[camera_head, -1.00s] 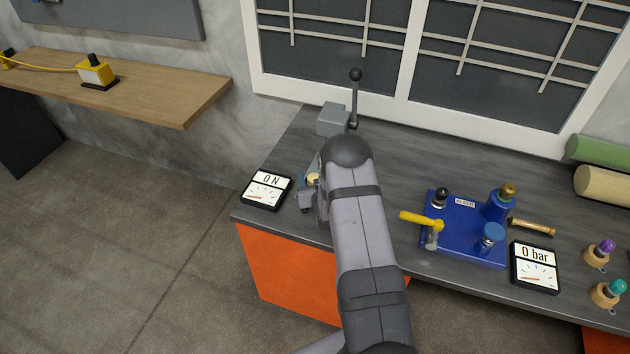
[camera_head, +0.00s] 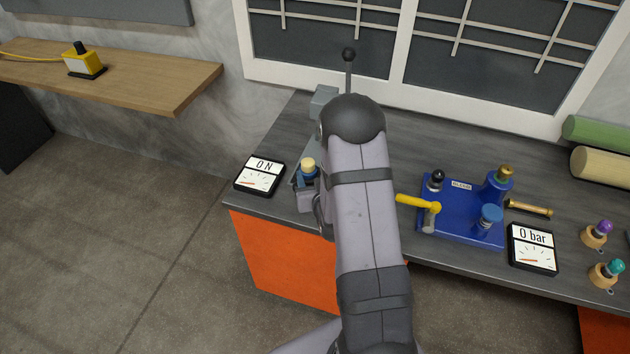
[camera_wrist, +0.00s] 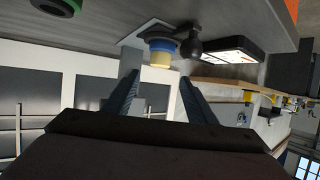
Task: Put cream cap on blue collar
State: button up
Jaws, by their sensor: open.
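The cream cap (camera_head: 308,164) sits on top of the blue collar (camera_head: 309,178), near the left end of the bench. In the wrist view, which is upside down, the cream cap (camera_wrist: 160,60) and blue collar (camera_wrist: 162,45) show beyond my fingers, touching each other. I cannot tell how well the cap is seated. My gripper (camera_wrist: 160,88) is open, with its two fingers apart and nothing between them. The cap lies ahead of the fingertips, apart from them. In the head view my arm hides most of the gripper.
A gauge reading 0 N (camera_head: 260,176) lies left of the collar. A lever press with a black knob (camera_head: 348,55) stands behind. To the right are a blue valve plate (camera_head: 455,222) with a yellow handle and a 0 bar gauge (camera_head: 532,248). The bench's front edge is close.

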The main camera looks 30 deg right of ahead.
jog(key=s+a+r+n+g+y, duration=0.1)
jog(key=s+a+g, duration=0.3)
jog(key=s, duration=0.5)
jog(key=s+a+r+n+g+y, duration=0.1)
jog(key=s+a+r+g, duration=0.2)
jog(key=s+a, duration=0.3)
jog(key=s+a+r+n+g+y, duration=0.1)
jog(key=s+a+g, duration=0.4)
jog(key=s, duration=0.7)
jog(key=shift+s+r+g, duration=0.15)
jog(key=shift+r+g, duration=0.35)
jog(key=shift+a+f, duration=0.1)
notch_tip(320, 180, down, 18)
jog(key=b, duration=1.8)
